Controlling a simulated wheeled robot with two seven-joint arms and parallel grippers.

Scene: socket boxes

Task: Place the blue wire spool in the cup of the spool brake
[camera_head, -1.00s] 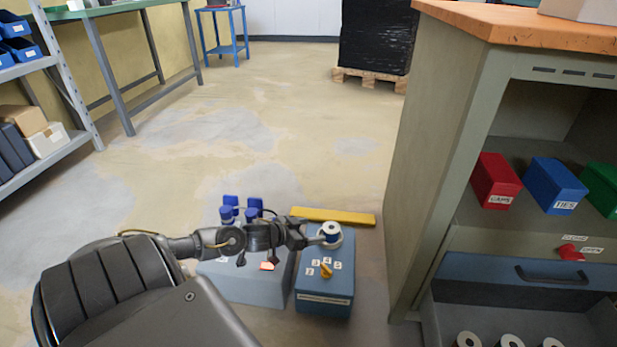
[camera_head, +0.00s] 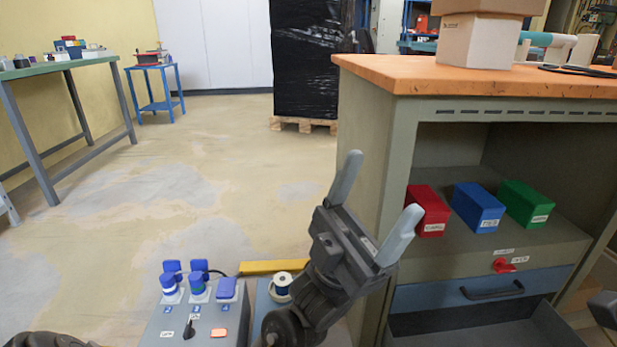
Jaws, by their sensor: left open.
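My left wrist hides the right part of the blue box.
A grey box (camera_head: 180,325) with blue-capped sockets stands left of the blue box. A yellow bar (camera_head: 272,267) lies behind. The workbench cabinet (camera_head: 375,160) stands close on the right, with red, blue and green bins and a blue drawer (camera_head: 485,290).

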